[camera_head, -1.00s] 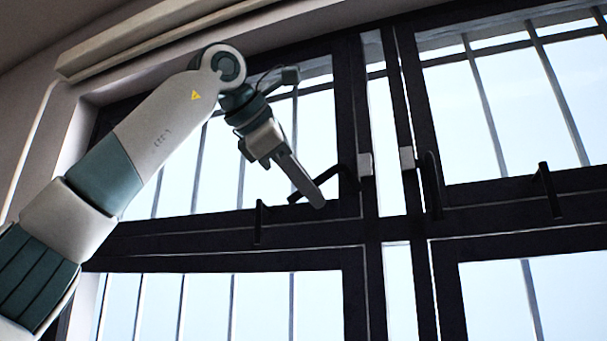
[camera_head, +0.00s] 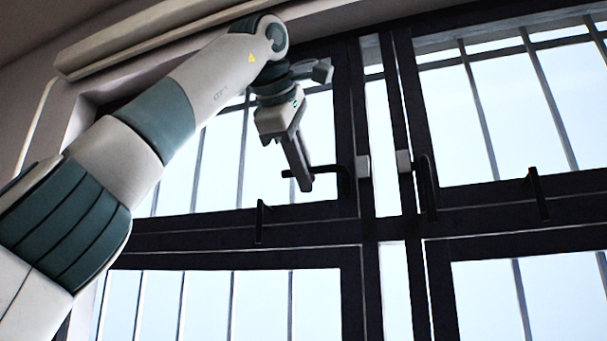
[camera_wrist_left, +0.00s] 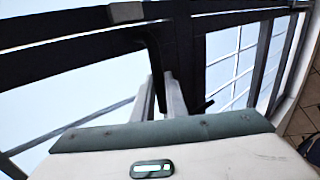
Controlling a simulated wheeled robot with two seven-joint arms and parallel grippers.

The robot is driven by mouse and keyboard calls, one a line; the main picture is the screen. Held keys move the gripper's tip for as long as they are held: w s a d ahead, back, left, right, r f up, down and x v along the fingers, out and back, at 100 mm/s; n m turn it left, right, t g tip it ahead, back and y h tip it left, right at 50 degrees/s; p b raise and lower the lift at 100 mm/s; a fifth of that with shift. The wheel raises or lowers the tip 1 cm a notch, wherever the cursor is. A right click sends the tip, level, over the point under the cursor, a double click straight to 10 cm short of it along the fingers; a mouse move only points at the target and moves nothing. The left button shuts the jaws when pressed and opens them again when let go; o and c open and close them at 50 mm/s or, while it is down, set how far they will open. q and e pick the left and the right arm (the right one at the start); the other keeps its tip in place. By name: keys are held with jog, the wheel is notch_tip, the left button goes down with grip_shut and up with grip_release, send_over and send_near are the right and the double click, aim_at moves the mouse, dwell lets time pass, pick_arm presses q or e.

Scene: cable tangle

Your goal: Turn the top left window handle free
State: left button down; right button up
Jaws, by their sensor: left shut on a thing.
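The top left window handle (camera_head: 330,169) is a black lever at the right side of the upper left pane's frame. It lies about level, its free end pointing left. My left gripper (camera_head: 305,186) reaches it from above and is shut on the lever. In the left wrist view the dark handle (camera_wrist_left: 155,58) runs down between the two grey fingers of my gripper (camera_wrist_left: 160,100); its lower part is hidden there. My right gripper is in neither view.
Metal bars (camera_head: 480,110) stand behind the panes. Small pale blocks (camera_head: 363,166) sit on the middle frame.

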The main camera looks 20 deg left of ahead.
pick_arm(q)
jog(key=c, duration=1.8)
grip_release()
jog(key=shift+d, duration=0.1)
jog(key=shift+o, duration=0.2)
jog(key=shift+s, duration=0.1)
